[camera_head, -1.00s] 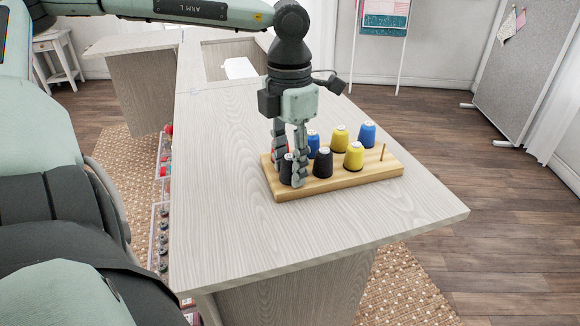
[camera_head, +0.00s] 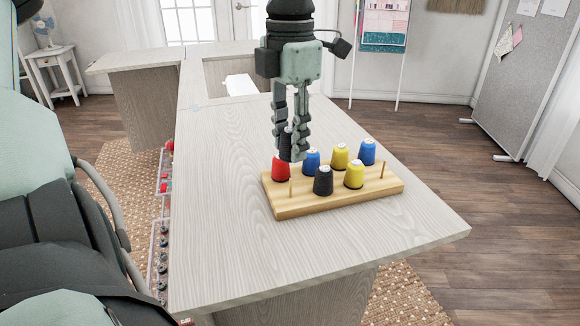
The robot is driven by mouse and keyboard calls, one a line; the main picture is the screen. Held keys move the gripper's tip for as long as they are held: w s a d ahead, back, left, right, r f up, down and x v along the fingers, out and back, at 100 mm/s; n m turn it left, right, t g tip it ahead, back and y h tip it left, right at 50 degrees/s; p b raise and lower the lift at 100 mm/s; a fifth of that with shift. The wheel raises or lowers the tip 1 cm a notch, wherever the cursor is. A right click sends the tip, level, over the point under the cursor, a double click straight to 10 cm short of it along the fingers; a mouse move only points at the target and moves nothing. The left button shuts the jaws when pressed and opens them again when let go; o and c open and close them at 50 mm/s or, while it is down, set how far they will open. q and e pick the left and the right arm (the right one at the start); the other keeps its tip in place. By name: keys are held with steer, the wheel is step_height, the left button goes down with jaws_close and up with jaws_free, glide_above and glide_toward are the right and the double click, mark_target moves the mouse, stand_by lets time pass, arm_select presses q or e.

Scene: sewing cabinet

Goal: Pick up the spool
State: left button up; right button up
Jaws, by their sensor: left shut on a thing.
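My left gripper (camera_head: 290,145) is shut on a black spool (camera_head: 285,143) and holds it above the left end of the wooden spool rack (camera_head: 330,201). The gripper points straight down. Its fingers hide part of the held spool. A bare peg (camera_head: 291,188) stands on the rack below it. A second black spool (camera_head: 323,181) sits on the rack's front row, beside a yellow spool (camera_head: 354,174). My right gripper is not in view.
The rack's back row holds a red spool (camera_head: 280,170), a blue spool (camera_head: 311,161), another yellow spool (camera_head: 340,156) and another blue one (camera_head: 367,152). A bare peg (camera_head: 382,169) stands at the right end. The cabinet top (camera_head: 229,188) around the rack is clear.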

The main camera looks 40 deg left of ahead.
arm_select(q)
step_height(320, 180, up, 19)
steer(key=p, duration=0.1)
steer(key=shift+r, duration=0.15)
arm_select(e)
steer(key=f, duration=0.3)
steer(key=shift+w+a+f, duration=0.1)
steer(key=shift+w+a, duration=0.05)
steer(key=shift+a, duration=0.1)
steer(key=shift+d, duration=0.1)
